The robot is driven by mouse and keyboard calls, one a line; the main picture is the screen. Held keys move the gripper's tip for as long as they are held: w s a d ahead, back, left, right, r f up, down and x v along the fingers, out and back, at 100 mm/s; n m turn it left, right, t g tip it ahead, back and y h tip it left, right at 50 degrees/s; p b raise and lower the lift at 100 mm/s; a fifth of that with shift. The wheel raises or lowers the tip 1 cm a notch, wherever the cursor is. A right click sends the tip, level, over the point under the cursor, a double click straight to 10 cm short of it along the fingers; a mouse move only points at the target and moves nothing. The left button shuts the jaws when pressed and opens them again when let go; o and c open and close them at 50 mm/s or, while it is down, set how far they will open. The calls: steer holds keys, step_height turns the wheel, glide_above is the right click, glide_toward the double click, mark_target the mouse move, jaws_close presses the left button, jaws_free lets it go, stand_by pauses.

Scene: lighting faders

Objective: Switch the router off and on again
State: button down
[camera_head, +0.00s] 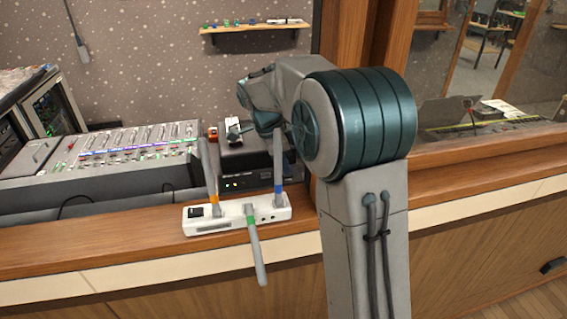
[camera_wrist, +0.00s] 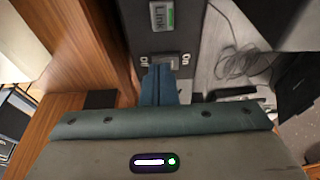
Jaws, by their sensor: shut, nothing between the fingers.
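The router appears to be the dark box (camera_head: 262,180) with small green lights on its front, on the desk behind the power strip. Below the label is a small switch (camera_wrist: 172,60) with white markings on both sides. My gripper (camera_wrist: 161,70) is shut and empty, its fingertips right at the lower edge of the switch. I cannot tell whether they touch it. The fingers partly cover the switch, so its position is unclear. In the head view my arm hides the fingertips.
A white power strip (camera_head: 232,224) with several coloured-band plugs lies on the wooden ledge in front. A mixing console (camera_head: 120,160) with faders stands left of the router. A wooden window frame (camera_head: 350,40) rises at the right. Loose cables (camera_wrist: 240,55) show in the wrist view.

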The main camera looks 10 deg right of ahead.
mark_target(273, 172)
steer(key=shift+w+r+p, duration=0.1)
steer(key=shift+r+p, duration=0.3)
steer(key=shift+r, duration=0.15)
steer(key=w+v, duration=0.2)
steer(key=v, duration=1)
steer(key=shift+d+r+p, duration=0.3)
steer(key=shift+r+p, duration=0.05)
steer(key=shift+p, duration=0.05)
